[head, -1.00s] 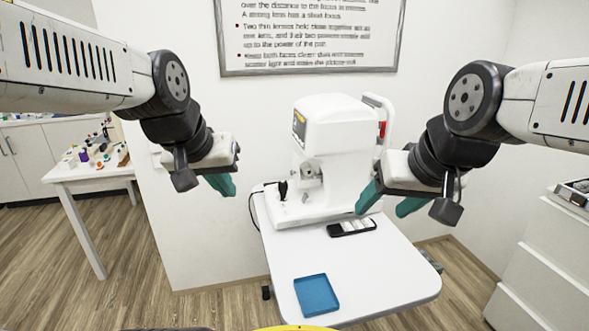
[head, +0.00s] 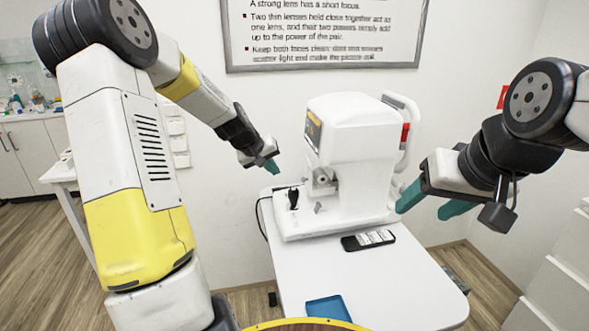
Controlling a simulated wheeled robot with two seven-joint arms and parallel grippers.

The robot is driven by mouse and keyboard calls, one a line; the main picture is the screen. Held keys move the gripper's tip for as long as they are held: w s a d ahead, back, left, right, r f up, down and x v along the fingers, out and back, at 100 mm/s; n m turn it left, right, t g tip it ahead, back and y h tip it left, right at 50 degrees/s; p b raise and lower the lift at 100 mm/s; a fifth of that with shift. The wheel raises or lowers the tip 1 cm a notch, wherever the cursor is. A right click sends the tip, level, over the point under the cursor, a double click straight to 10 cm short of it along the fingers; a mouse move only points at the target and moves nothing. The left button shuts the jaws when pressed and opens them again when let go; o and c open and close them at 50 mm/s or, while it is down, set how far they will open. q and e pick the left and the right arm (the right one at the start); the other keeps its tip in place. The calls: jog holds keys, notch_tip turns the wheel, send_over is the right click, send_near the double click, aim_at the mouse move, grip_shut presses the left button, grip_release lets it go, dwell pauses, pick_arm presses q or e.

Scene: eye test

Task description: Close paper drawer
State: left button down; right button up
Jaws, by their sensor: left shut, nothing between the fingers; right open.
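A white eye-test machine (head: 352,150) stands on the white table (head: 385,285). A small grey fitting (head: 321,181) and a black joystick (head: 293,198) show on its left side. I cannot pick out a paper drawer for certain. My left gripper (head: 271,166) is shut and empty, in the air left of the machine and apart from it in the picture. My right gripper (head: 425,204) is open and empty, its teal fingers spread just right of the machine's base. Whether a fingertip touches the machine is unclear. The machine's far side is hidden.
A black handset-like object (head: 367,240) lies in front of the machine. A blue tray (head: 327,308) sits at the table's near edge, partly cut off. White drawers (head: 562,262) stand at the right. The wall is close behind; the front table surface is mostly clear.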

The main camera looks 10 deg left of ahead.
aim_at(307, 179)
pick_arm(q)
jog(key=w+d+f, duration=0.1)
jog(key=w+f, duration=0.1)
jog(key=w+d+f, duration=0.3)
jog(key=f, duration=0.1)
jog(key=shift+w+d+f, duration=0.35)
jog(key=shift+w, duration=0.05)
jog(key=shift+w+d, duration=0.35)
jog(key=shift+d, duration=0.3)
jog(key=shift+w+d, duration=0.35)
jog(key=shift+d, duration=0.55)
jog(key=shift+w+d, duration=0.35)
jog(key=shift+d, duration=0.5)
jog(key=shift+a, duration=0.1)
